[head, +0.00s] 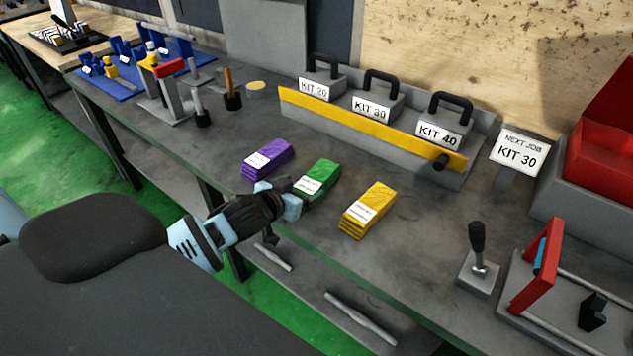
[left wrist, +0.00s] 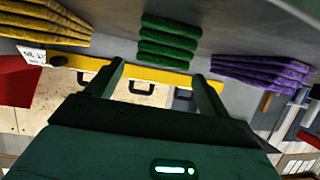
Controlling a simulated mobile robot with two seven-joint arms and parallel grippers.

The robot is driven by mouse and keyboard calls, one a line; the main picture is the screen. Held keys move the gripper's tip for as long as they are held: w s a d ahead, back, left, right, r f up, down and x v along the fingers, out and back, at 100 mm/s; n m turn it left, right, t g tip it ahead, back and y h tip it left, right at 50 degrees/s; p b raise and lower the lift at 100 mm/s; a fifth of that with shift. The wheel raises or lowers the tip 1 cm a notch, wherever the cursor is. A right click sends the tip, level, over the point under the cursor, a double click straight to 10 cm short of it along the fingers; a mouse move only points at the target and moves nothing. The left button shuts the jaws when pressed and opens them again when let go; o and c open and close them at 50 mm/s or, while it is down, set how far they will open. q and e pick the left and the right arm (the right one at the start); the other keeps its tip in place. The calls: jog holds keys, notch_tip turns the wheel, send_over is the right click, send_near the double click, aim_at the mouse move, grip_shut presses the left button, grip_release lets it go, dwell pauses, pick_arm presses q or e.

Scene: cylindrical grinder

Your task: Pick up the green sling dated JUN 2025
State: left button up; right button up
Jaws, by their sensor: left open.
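The green sling (head: 322,172) is a folded stack with a white label, lying on the grey bench between two other slings. The label's date is too small to read. In the left wrist view the green sling (left wrist: 168,38) shows its folded layers, centred between the finger directions. My left gripper (head: 296,193) is open at the near end of the green sling, close to it; whether it touches I cannot tell. Its two fingers (left wrist: 156,85) have nothing held between them. My right gripper is not in view.
A purple sling (head: 267,158) lies left of the green one and a yellow sling (head: 369,209) right of it. A grey rack with a yellow front (head: 365,127) holds KIT 20, KIT 30 and KIT 40 behind. A lever (head: 478,262) stands at right. The bench's front edge is near.

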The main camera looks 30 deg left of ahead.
aim_at(313, 180)
pick_arm(q)
jog(key=x, duration=0.4)
jog(key=shift+w+r, duration=0.1)
jog(key=shift+w, duration=0.15)
jog(key=c, duration=1.3)
jog(key=shift+o, duration=0.2)
jog(key=shift+r, duration=0.1)
jog(key=shift+r, duration=0.45)
notch_tip(313, 180, up, 3)
jog(key=shift+s+d+f, duration=0.1)
jog(key=shift+s+f, duration=0.05)
jog(key=s+d, duration=0.2)
jog(key=s, duration=0.5)
jog(key=s+d+r, duration=0.1)
jog(key=s+d, duration=0.1)
jog(key=s, duration=0.6)
jog(key=shift+d, duration=0.35)
